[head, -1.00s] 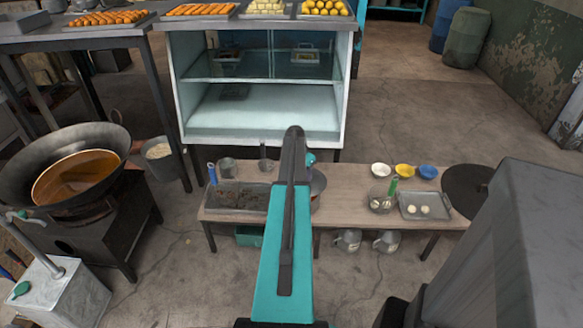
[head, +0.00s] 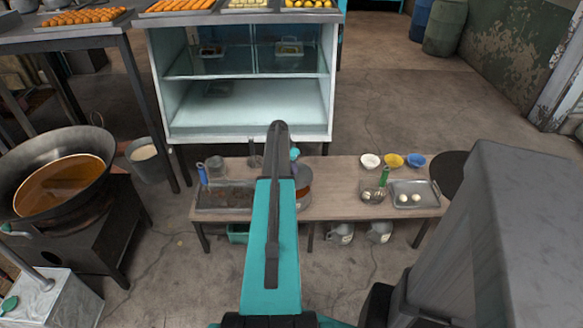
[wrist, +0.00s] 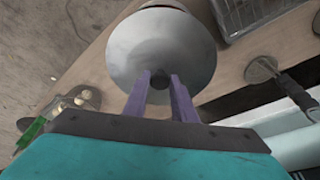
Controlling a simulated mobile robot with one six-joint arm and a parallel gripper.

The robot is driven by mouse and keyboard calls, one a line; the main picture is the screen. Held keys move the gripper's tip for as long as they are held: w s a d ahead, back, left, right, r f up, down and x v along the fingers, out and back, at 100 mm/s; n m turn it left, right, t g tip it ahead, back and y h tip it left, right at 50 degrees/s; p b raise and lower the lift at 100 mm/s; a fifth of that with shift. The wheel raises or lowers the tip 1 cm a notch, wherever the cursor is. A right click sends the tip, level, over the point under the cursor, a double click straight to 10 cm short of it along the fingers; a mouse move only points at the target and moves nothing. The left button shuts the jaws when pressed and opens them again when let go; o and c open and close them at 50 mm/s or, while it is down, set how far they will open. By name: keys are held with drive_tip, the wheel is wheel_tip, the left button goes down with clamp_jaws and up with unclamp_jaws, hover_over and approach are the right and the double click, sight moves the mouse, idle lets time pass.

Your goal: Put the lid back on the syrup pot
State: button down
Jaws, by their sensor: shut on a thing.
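My gripper (wrist: 160,92) is shut on the dark knob of a round grey metal lid (wrist: 150,45), with a purple finger on each side of the knob. The lid is over the low wooden bench. A pale rim with some brown shows just past the lid's far edge in the wrist view, most likely the syrup pot (wrist: 165,3). In the head view the pot (head: 304,188) sits mid-bench, mostly hidden behind my arm; only its right side shows. The lid is hidden there. I cannot tell the gap between lid and pot.
On the bench (head: 335,205), a dark tray (head: 222,196) lies left of the pot. A tray with white balls (head: 415,202) and three small bowls (head: 394,160) are at the right. A glass cabinet (head: 250,110) stands behind. A large syrup wok (head: 60,185) is at left.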

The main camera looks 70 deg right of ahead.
drive_tip(key=shift+f+b, duration=1.2)
drive_tip(key=shift+f, duration=1.75)
drive_tip(key=shift+a+f, duration=0.1)
drive_tip(key=shift+f, duration=0.1)
idle(0.7)
idle(0.3)
drive_tip(key=c, duration=0.9)
unclamp_jaws()
drive_tip(key=shift+r, duration=0.2)
drive_tip(key=shift+r+p, duration=1.3)
drive_tip(key=shift+r, duration=2.05)
